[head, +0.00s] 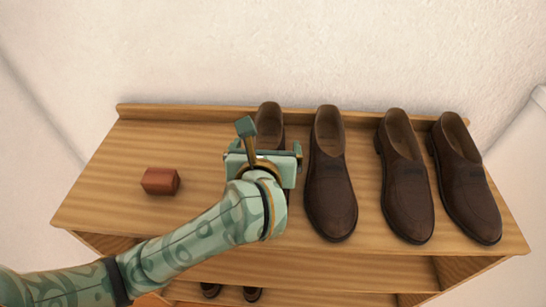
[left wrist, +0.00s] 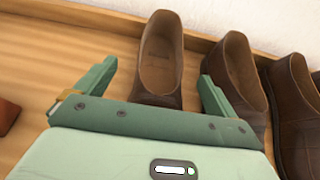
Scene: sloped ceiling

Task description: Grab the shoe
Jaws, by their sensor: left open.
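Several brown leather shoes stand in a row on the wooden shelf top. The leftmost shoe (head: 269,121) is partly hidden behind my left gripper in the head view. In the left wrist view this shoe (left wrist: 160,62) shows its open collar between the two fingers, its toe hidden by the gripper body. My left gripper (left wrist: 157,78) is open and empty, its fingers pointing toward the shoe from above. It also shows in the head view (head: 268,145). The second shoe (head: 331,185) stands just to the right; in the left wrist view (left wrist: 236,72) it is close to the right finger. My right gripper is not seen.
Two more brown shoes stand farther right, one (head: 406,190) and another (head: 468,190). A small reddish-brown block (head: 160,181) lies on the left of the shelf top (head: 120,205). A low back ledge (head: 190,111) runs along the wall. More shoes (head: 252,294) show on a lower shelf.

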